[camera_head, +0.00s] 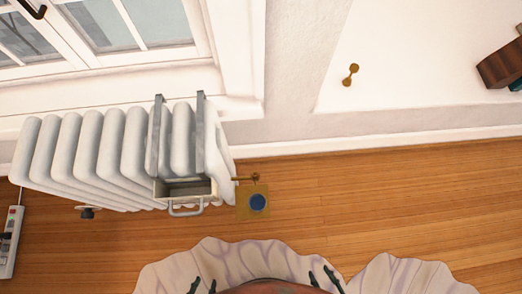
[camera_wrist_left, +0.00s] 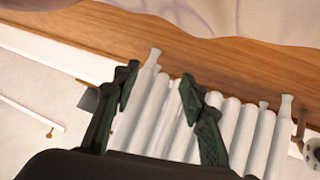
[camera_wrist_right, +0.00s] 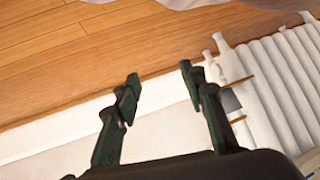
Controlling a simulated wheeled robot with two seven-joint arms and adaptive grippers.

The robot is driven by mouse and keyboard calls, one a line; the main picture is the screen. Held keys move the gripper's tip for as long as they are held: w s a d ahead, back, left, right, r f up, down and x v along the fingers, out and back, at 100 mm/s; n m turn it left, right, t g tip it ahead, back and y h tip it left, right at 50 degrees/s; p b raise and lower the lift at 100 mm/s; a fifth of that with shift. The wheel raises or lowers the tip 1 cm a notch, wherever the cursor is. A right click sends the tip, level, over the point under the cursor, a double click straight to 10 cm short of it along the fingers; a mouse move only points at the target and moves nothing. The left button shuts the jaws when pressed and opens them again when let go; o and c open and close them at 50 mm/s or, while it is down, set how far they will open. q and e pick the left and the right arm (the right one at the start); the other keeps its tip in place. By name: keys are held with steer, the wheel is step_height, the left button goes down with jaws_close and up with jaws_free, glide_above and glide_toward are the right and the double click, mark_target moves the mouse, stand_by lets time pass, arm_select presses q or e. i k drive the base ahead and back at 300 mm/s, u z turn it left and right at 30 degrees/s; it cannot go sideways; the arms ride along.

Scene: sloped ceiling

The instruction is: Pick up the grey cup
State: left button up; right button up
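I cannot make out a grey cup in any view. My left gripper (camera_head: 203,287) shows as dark green fingertips at the bottom edge of the head view, over a pale scalloped surface. In the left wrist view its fingers (camera_wrist_left: 158,85) are apart with nothing between them. My right gripper (camera_head: 325,279) is further right at the same edge. In the right wrist view its fingers (camera_wrist_right: 159,82) are also apart and empty.
A white radiator (camera_head: 85,150) stands under the window, with a grey metal holder (camera_head: 185,186) hung on it. The pale scalloped surface (camera_head: 225,262) and a reddish-brown round-edged thing (camera_head: 270,287) are nearest me. Wooden floor (camera_head: 400,190) is clear. A power strip (camera_head: 11,240) is left.

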mark_target(257, 201)
steer(key=z, duration=1.7)
steer(key=k, duration=1.15)
steer(key=u, duration=2.15)
